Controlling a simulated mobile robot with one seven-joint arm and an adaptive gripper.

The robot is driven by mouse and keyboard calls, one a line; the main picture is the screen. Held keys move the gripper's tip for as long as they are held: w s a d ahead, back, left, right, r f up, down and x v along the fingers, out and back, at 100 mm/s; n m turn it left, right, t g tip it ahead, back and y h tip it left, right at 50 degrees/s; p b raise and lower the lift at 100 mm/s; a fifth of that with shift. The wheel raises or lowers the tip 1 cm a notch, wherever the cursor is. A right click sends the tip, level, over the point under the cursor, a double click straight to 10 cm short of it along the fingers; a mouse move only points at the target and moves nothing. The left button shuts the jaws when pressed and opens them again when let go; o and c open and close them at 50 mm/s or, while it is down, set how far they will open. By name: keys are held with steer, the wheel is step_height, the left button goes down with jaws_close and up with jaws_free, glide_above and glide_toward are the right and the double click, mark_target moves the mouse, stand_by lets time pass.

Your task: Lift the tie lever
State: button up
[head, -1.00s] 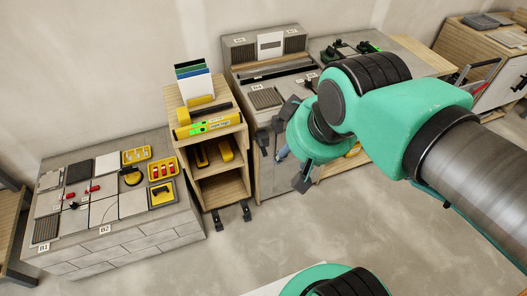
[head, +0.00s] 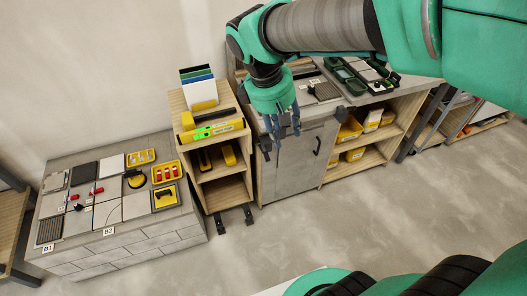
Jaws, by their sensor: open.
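No part that I can surely name the tie lever shows; it may be too small to tell at this distance. On the tiled bench at the left, small red pieces (head: 75,197) and thin dark pieces lie on or between grey tiles (head: 107,212). My gripper (head: 282,130) hangs fingers down in front of the grey-topped cabinet, right of the wooden shelf stand. Its blue fingers are apart with nothing seen between them. It is well to the right of the tiled bench and touches nothing that I can see.
The wooden stand (head: 222,186) holds a yellow level (head: 215,131) and upright coloured sheets (head: 200,90). Dark cases (head: 360,78) lie on the right counter. The floor in front is clear.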

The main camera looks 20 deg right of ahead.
steer(key=w+a+f+n+g+h+p, duration=0.2)
steer(key=w+f+n+g+h, duration=0.35)
steer(key=w+f+n, duration=1)
steer(key=w+a+f+n+t+h+p, duration=0.1)
steer(key=w+a+f+h, duration=0.15)
steer(key=w+f, duration=0.4)
steer(key=w+a+f+n+t+h+p, duration=0.1)
steer(key=w+f+h, duration=0.2)
steer(key=f, duration=0.6)
steer(key=n+t+h, duration=0.3)
steer(key=n+h, duration=0.1)
steer(key=n, duration=0.3)
glide_toward(266, 158)
steer(key=a+f, duration=0.1)
steer(key=a, duration=0.2)
steer(key=shift+w+a+m, duration=0.1)
steer(key=shift+w+m, duration=0.15)
steer(key=shift+w, duration=0.25)
steer(key=d+b, duration=0.1)
steer(key=d, duration=1.3)
steer(key=shift+a, duration=0.1)
jaws_close()
